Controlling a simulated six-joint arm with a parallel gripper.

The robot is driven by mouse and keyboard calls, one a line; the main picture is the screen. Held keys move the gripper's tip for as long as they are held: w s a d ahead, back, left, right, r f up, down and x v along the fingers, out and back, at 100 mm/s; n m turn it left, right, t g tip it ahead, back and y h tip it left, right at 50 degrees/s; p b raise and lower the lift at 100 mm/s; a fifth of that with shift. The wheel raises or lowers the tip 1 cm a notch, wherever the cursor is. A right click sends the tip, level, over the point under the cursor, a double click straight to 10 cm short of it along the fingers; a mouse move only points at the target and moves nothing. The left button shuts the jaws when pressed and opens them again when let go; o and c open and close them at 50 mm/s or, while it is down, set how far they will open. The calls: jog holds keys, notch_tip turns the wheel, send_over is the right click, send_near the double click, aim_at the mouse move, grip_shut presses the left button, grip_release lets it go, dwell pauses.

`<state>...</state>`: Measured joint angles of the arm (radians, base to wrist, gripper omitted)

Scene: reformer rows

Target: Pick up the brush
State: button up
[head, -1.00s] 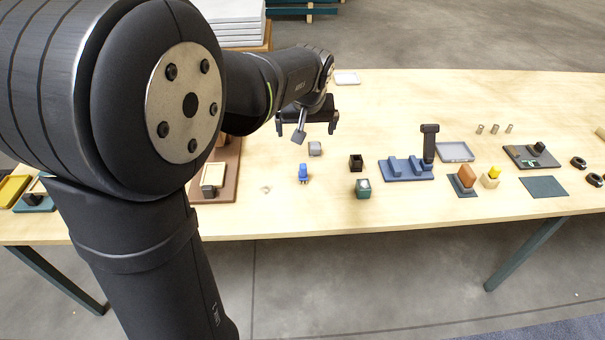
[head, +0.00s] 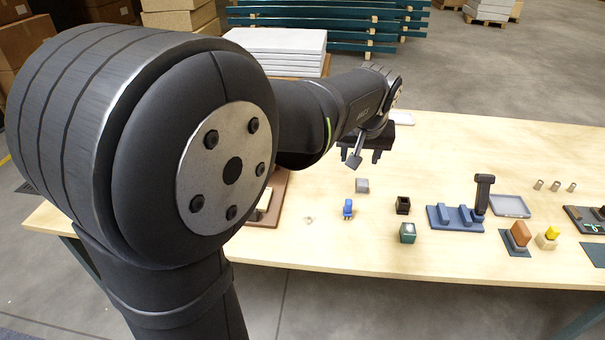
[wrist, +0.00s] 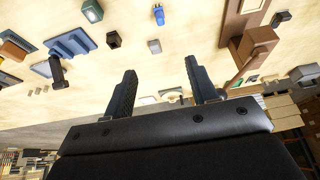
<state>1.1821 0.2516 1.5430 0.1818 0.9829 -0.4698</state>
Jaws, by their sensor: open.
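No thing in view is clearly a brush. The likeliest is an orange-brown block (head: 520,233) leaning on a dark stand at the right of the table in the head view; it shows at the left edge of the wrist view (wrist: 12,50). My gripper (head: 362,155) is above the table's far part, well left of that block and beyond a grey cube (head: 362,185). In the wrist view my gripper's two fingers (wrist: 160,68) are wide apart, with nothing held between them.
A blue rack (head: 455,222) with a black upright piece, a blue item (head: 347,209), a dark open cube (head: 403,205), a green box (head: 408,232) and a yellow-topped block (head: 547,238) stand on the table. A grey tray (head: 510,206) lies behind. The front middle is clear.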

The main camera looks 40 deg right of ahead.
jog(key=shift+f, duration=0.1)
jog(key=g+y, duration=0.1)
send_near(349, 201)
jog(key=x, duration=0.6)
jog(key=shift+s+f, duration=0.3)
jog(key=shift+s, duration=0.05)
jog(key=shift+w+x, duration=0.15)
jog(key=shift+x, duration=1.4)
jog(key=shift+w+x, duration=0.2)
jog(key=shift+x, duration=1.35)
jog(key=c, duration=1.1)
jog(key=shift+r, duration=0.1)
